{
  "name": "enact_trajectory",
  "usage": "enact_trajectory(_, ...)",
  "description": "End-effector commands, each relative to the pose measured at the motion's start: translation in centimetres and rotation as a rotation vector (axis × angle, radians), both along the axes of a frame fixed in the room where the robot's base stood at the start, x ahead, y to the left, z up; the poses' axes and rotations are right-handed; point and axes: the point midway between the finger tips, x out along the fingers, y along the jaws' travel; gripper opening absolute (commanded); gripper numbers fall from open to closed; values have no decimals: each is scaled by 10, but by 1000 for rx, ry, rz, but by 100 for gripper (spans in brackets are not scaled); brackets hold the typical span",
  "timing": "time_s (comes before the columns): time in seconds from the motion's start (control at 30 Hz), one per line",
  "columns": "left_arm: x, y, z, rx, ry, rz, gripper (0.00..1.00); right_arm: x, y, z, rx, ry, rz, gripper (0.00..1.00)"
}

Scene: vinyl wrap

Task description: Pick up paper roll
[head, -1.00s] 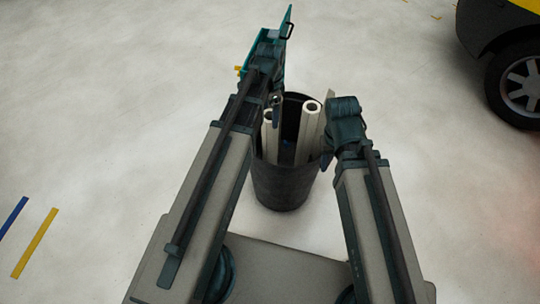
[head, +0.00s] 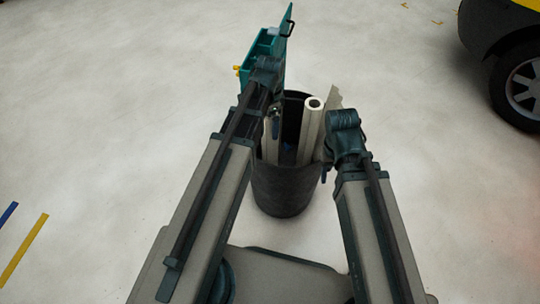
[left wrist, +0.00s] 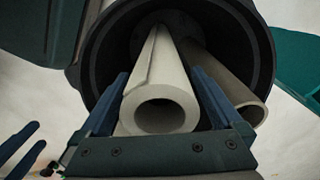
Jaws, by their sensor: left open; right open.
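A dark bin (head: 285,190) stands on the floor in front of me with several pale paper rolls upright in it. One paper roll (left wrist: 165,112) shows its hollow end in the left wrist view. My left gripper (left wrist: 165,90) is open, with one finger on each side of this roll and not closed on it. In the head view this gripper (head: 274,122) is small and partly hidden by my arm. Another paper roll (head: 312,125) leans at the bin's right side. My right gripper (head: 325,168) is open by the bin's right rim, mostly hidden by its wrist.
A teal box with an open lid (head: 262,48) stands behind the bin. A dark vehicle with a wheel (head: 525,85) is at the upper right. A yellow floor stripe (head: 22,250) lies at the left. The pale floor around the bin is mostly clear.

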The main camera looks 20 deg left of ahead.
Motion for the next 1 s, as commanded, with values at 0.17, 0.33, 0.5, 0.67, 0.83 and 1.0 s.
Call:
enact_trajectory(0.17,0,0,1,0,0,0,100,0,0,1,0,0,0,50)
enact_trajectory(0.33,0,0,1,0,0,0,73,0,0,1,0,0,0,50)
enact_trajectory(0.5,0,0,1,0,0,0,42,0,0,1,0,0,0,50)
enact_trajectory(0.67,0,0,1,0,0,0,14,0,0,1,0,0,0,50)
enact_trajectory(0.83,0,0,1,0,0,0,0,0,0,1,0,0,0,50)
enact_trajectory(1.0,0,0,1,0,0,0,0,0,0,1,0,0,0,50)
